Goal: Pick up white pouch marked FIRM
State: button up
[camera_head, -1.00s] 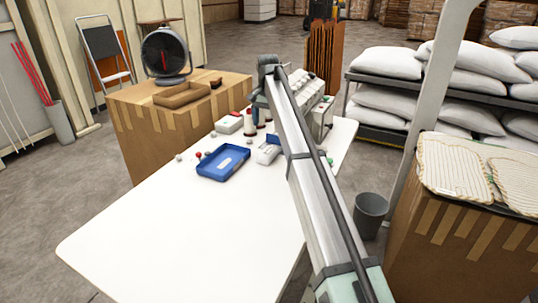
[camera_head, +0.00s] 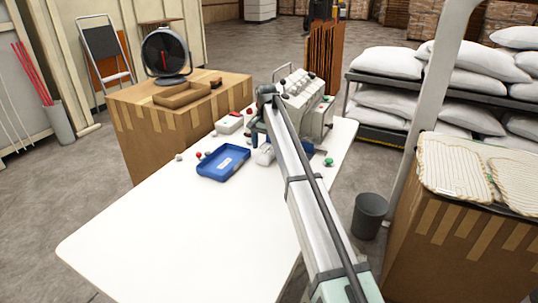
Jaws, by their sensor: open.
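My gripper (camera_head: 254,127) points down at the far end of the white table, below the grey-green wrist. It is small in view and its fingertips are partly lost among the things there. A small white object (camera_head: 265,154) lies just right of the blue tray, partly hidden by my arm. Another small white item with a red mark (camera_head: 228,123) lies left of my gripper. No FIRM marking is legible, so I cannot tell which one is the pouch. I see nothing clearly held.
The blue tray (camera_head: 214,173) stands left of my gripper, with small red and grey knobs beside it. A white machine (camera_head: 306,103) stands at the back right of the table. The table's near part (camera_head: 180,230) is clear. A grey bin (camera_head: 369,216) stands on the floor.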

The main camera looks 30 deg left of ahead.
aim_at(266, 151)
jog(key=shift+f, duration=1.95)
jog(key=shift+c, duration=0.4)
jog(key=c, duration=1)
